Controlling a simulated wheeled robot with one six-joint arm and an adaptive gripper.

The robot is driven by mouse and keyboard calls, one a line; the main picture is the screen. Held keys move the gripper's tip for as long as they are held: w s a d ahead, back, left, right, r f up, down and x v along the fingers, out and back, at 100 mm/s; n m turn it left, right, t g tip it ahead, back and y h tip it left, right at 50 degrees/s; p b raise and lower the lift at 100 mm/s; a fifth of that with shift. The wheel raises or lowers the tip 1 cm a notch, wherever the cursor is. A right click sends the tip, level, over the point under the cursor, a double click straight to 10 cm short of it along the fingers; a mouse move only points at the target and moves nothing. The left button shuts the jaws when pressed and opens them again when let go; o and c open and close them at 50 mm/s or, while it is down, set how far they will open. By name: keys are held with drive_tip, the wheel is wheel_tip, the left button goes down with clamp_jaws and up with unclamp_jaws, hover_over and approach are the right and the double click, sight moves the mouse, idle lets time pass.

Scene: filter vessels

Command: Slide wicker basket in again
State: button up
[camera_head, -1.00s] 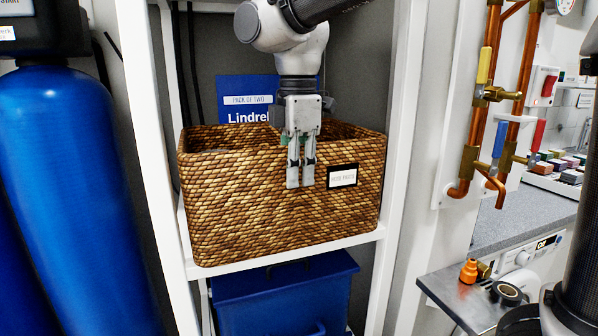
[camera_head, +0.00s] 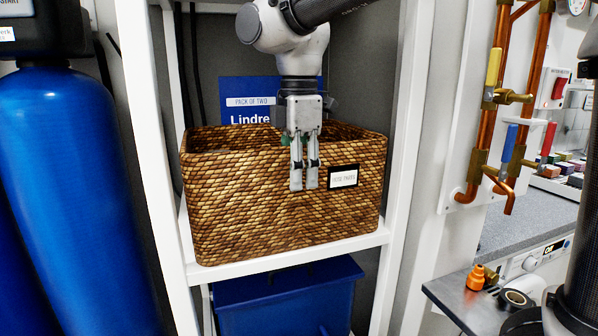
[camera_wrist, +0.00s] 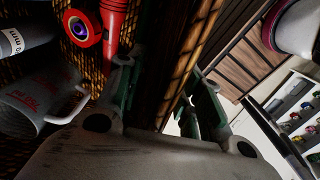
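The wicker basket (camera_head: 260,205) stands upright on the white shelf (camera_head: 290,260), between the frame's posts, with a small label (camera_head: 344,178) on its front. My gripper (camera_head: 304,188) points down over the front rim, left of the label. In the wrist view, my gripper (camera_wrist: 165,105) has a finger on each side of the wicker wall (camera_wrist: 185,60) and appears closed on it. The fingertips are partly hidden there. Inside the basket are a red part (camera_wrist: 113,30) and a grey cup (camera_wrist: 40,100).
A blue sign (camera_head: 245,95) stands behind the basket. A blue bin (camera_head: 285,300) is under the shelf. White posts (camera_head: 400,170) flank the basket closely. A blue tank (camera_head: 60,190) is at left; copper pipes (camera_head: 490,110) and a metal side table (camera_head: 455,300) are at right.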

wheel_tip(320, 180, up, 7)
drive_tip(key=shift+r, duration=0.15)
idle(0.4)
